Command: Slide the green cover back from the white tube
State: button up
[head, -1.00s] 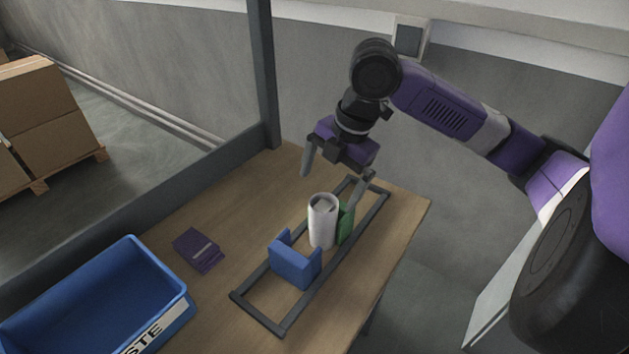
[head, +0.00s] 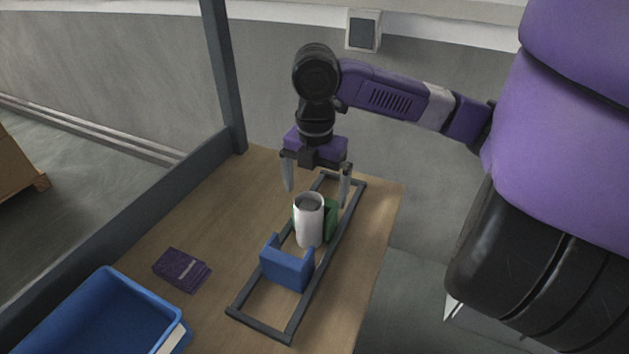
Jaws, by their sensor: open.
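The white tube (head: 309,226) stands upright inside a dark rail frame (head: 237,296) on the wooden table. The green cover (head: 331,219) is behind the tube and shows mostly at its right side, with a thin sliver at its left; the tube hides the rest. A blue U-shaped cover (head: 287,270) sits on the frame in front of the tube, very near it. My gripper (head: 317,196) is open, fingers pointing down, above and behind the tube. Its fingers are spread to the left and right, and nothing is seen between them. I cannot tell whether a finger touches the green cover.
A blue bin (head: 176,312) stands at the lower left of the table. A small stack of purple cards (head: 182,270) lies between bin and frame. A dark post (head: 224,80) rises at the table's back left corner. The table around the cards is clear.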

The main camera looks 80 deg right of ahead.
jog(key=shift+f, duration=2.95)
